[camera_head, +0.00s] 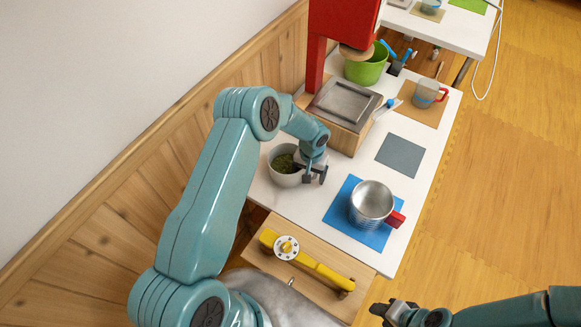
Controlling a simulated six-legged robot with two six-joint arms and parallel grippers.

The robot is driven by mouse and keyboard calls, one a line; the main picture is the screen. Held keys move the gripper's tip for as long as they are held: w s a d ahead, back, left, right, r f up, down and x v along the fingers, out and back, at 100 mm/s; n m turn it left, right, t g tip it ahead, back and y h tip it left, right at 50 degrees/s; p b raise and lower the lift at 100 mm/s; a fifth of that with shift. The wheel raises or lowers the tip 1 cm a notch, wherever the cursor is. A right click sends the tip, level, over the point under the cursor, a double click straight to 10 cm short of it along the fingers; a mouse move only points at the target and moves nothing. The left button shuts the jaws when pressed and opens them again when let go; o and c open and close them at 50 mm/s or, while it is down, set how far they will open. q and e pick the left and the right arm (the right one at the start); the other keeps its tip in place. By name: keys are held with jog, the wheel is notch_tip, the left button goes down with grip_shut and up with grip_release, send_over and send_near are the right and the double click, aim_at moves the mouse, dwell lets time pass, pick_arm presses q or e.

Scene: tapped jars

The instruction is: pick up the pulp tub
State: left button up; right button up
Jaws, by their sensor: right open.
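A green tub (367,68) stands at the back of the white table, partly under a red machine. A white bowl (284,178) with dark green bits in it stands at the table's left edge. No label shows which of them is the pulp tub. My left gripper (315,175) is at the bowl's right rim, pointing down; I cannot tell whether it touches the bowl or how wide its jaws are. My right gripper (390,309) is open and empty at the lower right, beyond the table's near end, far from both containers.
A metal cup with a red handle (371,204) stands on a blue mat (340,212). A grey-lidded box (346,104), a grey mat (400,155) and a clear mug (427,93) are farther back. A yellow lever with a dial (310,261) lies on a wooden board in front.

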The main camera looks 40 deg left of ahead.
pick_arm(q)
jog(key=shift+w+f, duration=0.1)
jog(key=shift+f, duration=0.2)
grip_shut()
jog(key=shift+r, duration=0.15)
notch_tip(320, 180, up, 20)
dwell(0.4)
